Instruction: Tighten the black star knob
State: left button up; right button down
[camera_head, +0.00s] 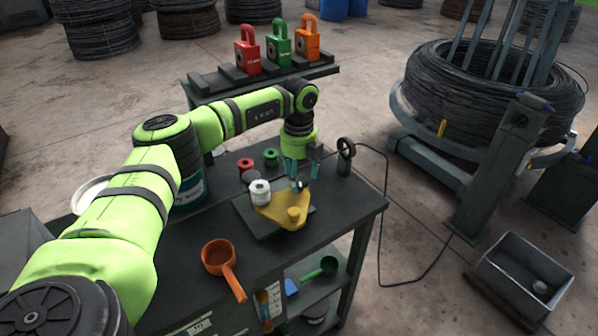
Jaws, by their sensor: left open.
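My left gripper (302,172) points down over the work table, its teal fingertips apart. A small dark piece (301,184) lies just under the fingertips, at the far corner of a yellow plate (274,210). It may be the black star knob, but it is too small and partly covered to be sure. I cannot tell whether the fingers touch it. The yellow plate has a round yellow boss (294,213) at its near right, and a white drum (260,190) stands at its left. My right gripper is out of view.
A black ring on a post (346,149) stands close to the right of the gripper, with a cable running off the table. Red (246,164) and green (271,156) spools stand behind the drum. An orange ladle (222,262) lies on the near tabletop.

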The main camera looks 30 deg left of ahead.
aim_at(299, 181)
pick_arm(q)
jog(key=shift+d+f, duration=0.1)
jog(key=shift+f, duration=0.45)
jog(key=c, duration=1.1)
jog(key=o, duration=1.1)
jog(key=shift+r, duration=0.1)
notch_tip(299, 181, up, 12)
